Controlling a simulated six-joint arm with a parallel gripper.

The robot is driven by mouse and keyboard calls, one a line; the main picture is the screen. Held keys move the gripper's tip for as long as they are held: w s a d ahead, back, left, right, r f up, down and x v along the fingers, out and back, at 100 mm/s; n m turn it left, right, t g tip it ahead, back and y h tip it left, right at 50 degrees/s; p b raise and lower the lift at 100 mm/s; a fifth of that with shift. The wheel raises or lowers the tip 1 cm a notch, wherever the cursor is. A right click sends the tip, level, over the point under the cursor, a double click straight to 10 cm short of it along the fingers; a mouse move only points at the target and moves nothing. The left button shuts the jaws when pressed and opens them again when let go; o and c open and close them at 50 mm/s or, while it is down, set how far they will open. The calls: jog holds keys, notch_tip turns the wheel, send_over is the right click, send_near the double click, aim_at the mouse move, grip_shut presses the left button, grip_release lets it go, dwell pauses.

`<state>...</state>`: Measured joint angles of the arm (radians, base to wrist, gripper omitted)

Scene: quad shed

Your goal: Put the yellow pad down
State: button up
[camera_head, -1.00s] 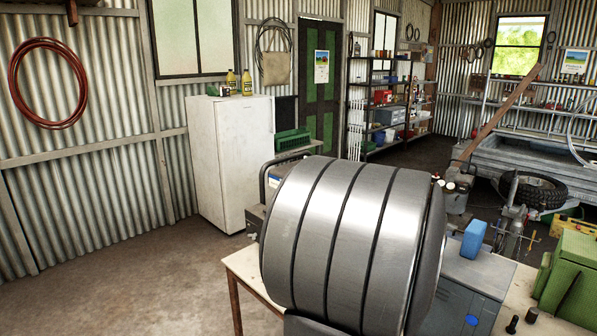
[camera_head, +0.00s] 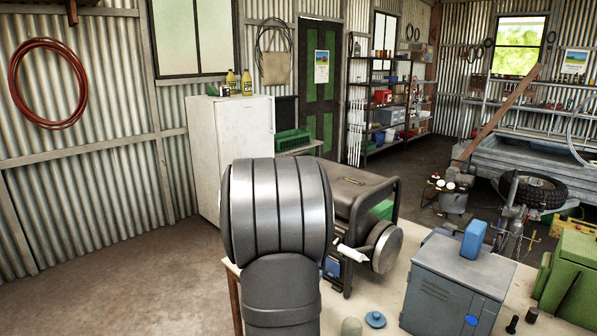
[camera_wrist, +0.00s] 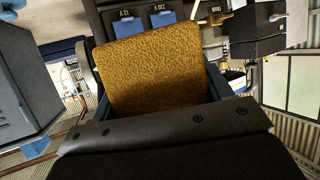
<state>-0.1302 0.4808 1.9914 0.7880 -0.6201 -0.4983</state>
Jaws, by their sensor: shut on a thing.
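The yellow pad (camera_wrist: 152,68) fills the middle of the wrist view, a textured yellow-brown slab. My gripper (camera_wrist: 155,85) is shut on it, with a dark jaw at its left and right sides. The pad is tilted in that view, and what lies directly under it is hidden. In the head view my own arm links stand in front, and neither the pad nor the gripper shows there. Behind the pad in the wrist view is a dark panel with blue sockets (camera_wrist: 163,18). I cannot tell whether the pad touches anything.
A dark generator (camera_head: 355,195) stands on the bench (camera_head: 390,318) right of my arm. A grey-blue metal box (camera_head: 455,275) carries a blue block (camera_head: 474,239). A blue knob-like piece (camera_head: 375,319) lies nearby. A green machine (camera_head: 575,265) stands at right.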

jog(key=shift+s+a+f, duration=0.1)
jog(key=shift+a+f, duration=0.2)
jog(key=shift+f, duration=0.4)
jog(key=shift+s+a+f, duration=0.1)
jog(key=shift+a+f, duration=0.2)
jog(key=shift+f, duration=0.35)
